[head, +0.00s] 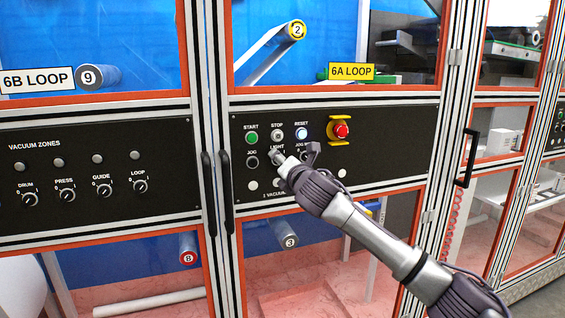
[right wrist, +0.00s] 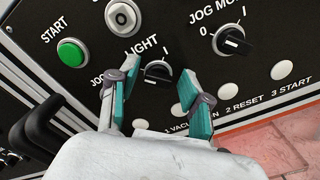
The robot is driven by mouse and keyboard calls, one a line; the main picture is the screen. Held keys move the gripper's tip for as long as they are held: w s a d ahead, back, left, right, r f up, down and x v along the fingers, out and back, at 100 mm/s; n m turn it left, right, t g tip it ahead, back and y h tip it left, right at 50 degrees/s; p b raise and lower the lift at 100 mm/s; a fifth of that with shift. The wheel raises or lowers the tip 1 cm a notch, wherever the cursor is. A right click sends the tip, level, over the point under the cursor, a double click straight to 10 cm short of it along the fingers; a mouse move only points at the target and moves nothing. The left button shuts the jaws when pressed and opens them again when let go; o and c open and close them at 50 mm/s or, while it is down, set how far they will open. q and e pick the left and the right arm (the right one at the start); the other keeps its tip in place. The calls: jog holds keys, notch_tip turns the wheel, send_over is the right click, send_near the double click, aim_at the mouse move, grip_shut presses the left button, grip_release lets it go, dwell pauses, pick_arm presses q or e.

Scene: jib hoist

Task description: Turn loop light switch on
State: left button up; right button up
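The light switch is a black rotary knob (right wrist: 158,72) under the LIGHT label in the right wrist view, with an I mark at its upper right. I cannot tell for sure which way it points. In the head view my right gripper hides most of it. My right gripper (right wrist: 157,88) is open, its two teal-padded fingers on either side of the knob. I cannot tell whether they touch it. In the head view the right gripper (head: 279,158) is at the 6A panel (head: 385,165). My left gripper is not in view.
A green START button (head: 251,138), a STOP button (head: 277,135), a lit RESET button (head: 301,133) and a red emergency stop (head: 341,130) sit close above. The jog mode knob (right wrist: 232,40) is near the right finger. Door handles (head: 227,190) stand out left of the panel.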

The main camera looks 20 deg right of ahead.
grip_shut()
jog(key=m+p, duration=0.2)
jog(key=m, duration=0.4)
jog(key=m+p, duration=0.2)
jog(key=m, duration=0.4)
jog(key=f+m+p, duration=0.1)
jog(key=m+p, duration=0.1)
jog(key=m, duration=0.3)
jog(key=shift+m, duration=0.4)
dwell(0.5)
jog(key=shift+o, duration=1.6)
grip_release()
